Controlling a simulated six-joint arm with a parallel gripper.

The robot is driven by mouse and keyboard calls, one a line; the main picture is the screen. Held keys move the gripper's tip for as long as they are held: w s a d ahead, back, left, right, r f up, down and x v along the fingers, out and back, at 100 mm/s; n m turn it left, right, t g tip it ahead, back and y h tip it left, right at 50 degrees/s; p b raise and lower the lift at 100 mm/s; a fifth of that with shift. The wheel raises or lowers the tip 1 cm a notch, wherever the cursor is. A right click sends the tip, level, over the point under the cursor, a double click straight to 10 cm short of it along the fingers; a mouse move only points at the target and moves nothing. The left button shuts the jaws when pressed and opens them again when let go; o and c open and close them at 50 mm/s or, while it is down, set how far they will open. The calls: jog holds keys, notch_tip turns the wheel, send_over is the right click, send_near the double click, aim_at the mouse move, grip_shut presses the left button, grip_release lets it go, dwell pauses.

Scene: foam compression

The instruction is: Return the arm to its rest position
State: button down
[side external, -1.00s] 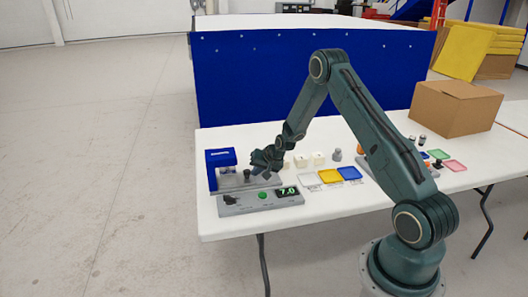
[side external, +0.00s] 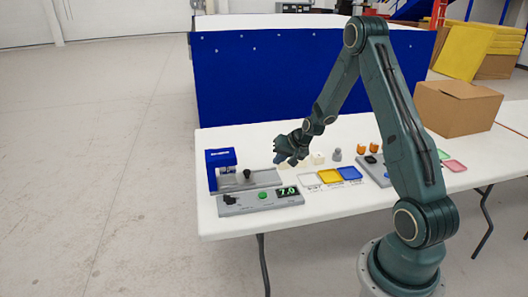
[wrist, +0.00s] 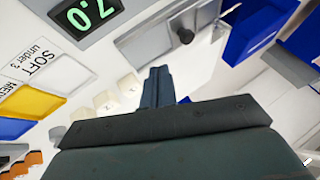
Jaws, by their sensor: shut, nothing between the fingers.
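My gripper (side external: 281,158) is shut and empty. In the wrist view the closed fingers (wrist: 157,84) point up the picture beside the cream blocks (wrist: 128,83). The grey control box (side external: 262,201) has a green button and a display reading 7.0, which also shows in the wrist view (wrist: 88,15).
White, yellow and blue trays (side external: 330,176) lie right of the control box. A grey weight (side external: 335,155) stands behind them. A cardboard box (side external: 457,107) is at the table's right. A blue panel (side external: 300,75) stands behind the table.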

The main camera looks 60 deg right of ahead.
jog(key=shift+s+r, duration=0.3)
jog(key=shift+r, duration=0.1)
jog(key=shift+a, duration=0.1)
jog(key=s+a+r+n+g, duration=0.1)
jog(key=s+a+r+n, duration=0.2)
jog(key=a+r, duration=0.6)
jog(key=s+a+r+n, duration=0.3)
jog(key=a+r, duration=0.5)
jog(key=r, duration=0.1)
jog(key=s+a+r+n, duration=0.2)
jog(key=s+a, duration=0.3)
jog(key=s, duration=0.4)
jog(key=s+a+r+n+y, duration=0.1)
jog(key=s+a+r, duration=0.3)
jog(key=s, duration=0.6)
jog(key=shift+s+a+r+n+g, duration=0.25)
jog(key=shift+a+n+g, duration=0.25)
jog(key=shift+n, duration=0.4)
jog(key=shift+a, duration=0.1)
